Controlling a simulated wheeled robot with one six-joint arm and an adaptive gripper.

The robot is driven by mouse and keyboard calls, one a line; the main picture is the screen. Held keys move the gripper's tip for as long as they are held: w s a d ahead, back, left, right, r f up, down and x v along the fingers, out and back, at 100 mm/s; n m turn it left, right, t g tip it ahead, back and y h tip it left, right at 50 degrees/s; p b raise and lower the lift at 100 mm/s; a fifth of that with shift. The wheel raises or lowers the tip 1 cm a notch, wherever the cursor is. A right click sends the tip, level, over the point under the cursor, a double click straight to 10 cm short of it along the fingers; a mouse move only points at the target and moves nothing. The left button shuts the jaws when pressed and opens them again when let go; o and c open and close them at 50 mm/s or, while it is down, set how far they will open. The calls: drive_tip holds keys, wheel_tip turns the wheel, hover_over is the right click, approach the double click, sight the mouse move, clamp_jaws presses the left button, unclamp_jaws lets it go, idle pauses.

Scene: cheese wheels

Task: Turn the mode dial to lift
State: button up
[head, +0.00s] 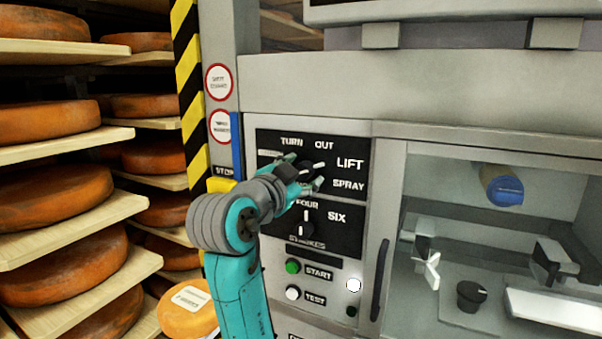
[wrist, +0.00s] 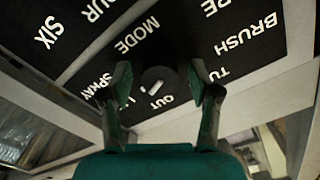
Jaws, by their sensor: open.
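The mode dial (head: 310,168) is a dark round knob with a white pointer mark on the upper black panel. In the head view the mark points right and slightly up, roughly toward the word LIFT (head: 350,163). OUT and TURN are above it, SPRAY below right. My gripper (head: 303,172) is at the dial with fingers apart. In the wrist view the dial (wrist: 160,88) sits between the two open fingers of my gripper (wrist: 164,78), with gaps on both sides. One finger hides most of the LIFT label there.
Below is the strokes dial (head: 306,229), marked FOUR and SIX. Lower are a green START button (head: 293,266) and a white TEST button (head: 292,293). A door handle (head: 380,280) stands right of the panel. Shelves of cheese wheels (head: 50,190) fill the left.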

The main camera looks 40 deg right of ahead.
drive_tip(key=v, duration=1.1)
drive_tip(key=shift+a, duration=0.4)
drive_tip(key=shift+s, duration=0.1)
